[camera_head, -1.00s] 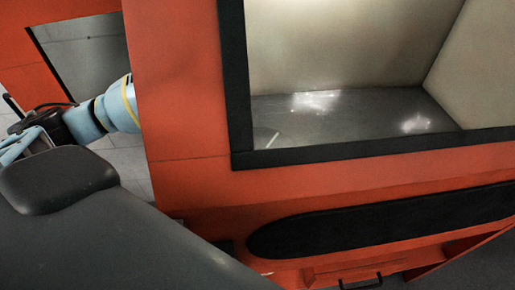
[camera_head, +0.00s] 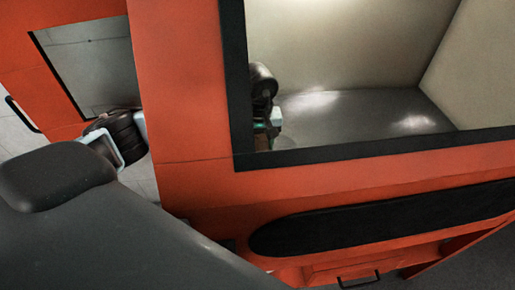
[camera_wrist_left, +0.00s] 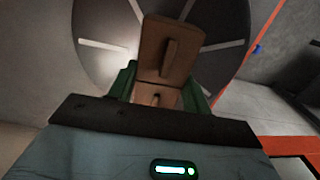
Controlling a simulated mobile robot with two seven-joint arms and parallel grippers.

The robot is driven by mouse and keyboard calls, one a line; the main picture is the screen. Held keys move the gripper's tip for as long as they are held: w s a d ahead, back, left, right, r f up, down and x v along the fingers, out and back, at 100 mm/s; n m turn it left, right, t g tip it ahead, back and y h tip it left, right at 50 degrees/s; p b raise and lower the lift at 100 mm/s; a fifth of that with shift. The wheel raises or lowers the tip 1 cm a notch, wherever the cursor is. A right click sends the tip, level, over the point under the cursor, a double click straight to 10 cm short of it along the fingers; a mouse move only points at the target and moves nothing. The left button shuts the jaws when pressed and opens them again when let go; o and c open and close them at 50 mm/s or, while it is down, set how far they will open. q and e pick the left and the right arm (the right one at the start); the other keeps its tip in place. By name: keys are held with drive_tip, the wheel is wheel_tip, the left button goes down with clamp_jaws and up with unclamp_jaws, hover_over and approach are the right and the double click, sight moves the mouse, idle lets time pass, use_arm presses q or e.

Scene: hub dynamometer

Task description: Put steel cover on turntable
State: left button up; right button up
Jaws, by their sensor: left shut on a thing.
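My left gripper reaches inside the orange cabinet and shows through its window in the head view (camera_head: 262,127). In the left wrist view its green fingers (camera_wrist_left: 158,92) are shut on a brown, blocky piece with a raised rib (camera_wrist_left: 170,50), apparently the steel cover. The turntable (camera_wrist_left: 95,45) is a dark grey disc with pale radial marks, seen beyond the held piece, which hides its middle. I cannot tell whether the piece touches the disc. In the head view only a pale edge of the disc (camera_head: 285,142) shows. My right gripper is out of view.
The orange cabinet (camera_head: 190,100) has a black window frame (camera_head: 238,90) and a side opening (camera_head: 90,60) that my left arm passes through. The chamber floor (camera_head: 350,110) to the right of the gripper is clear. A drawer with a black handle (camera_head: 360,279) is below.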

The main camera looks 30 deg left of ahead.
use_arm(q)
drive_tip(key=shift+a+f, duration=0.1)
drive_tip(key=shift+f, duration=1.45)
drive_tip(key=o, duration=1.3)
drive_tip(key=shift+c, duration=0.2)
wheel_tip(320, 180, up, 12)
drive_tip(key=shift+s+r, duration=0.1)
drive_tip(key=shift+r, duration=0.15)
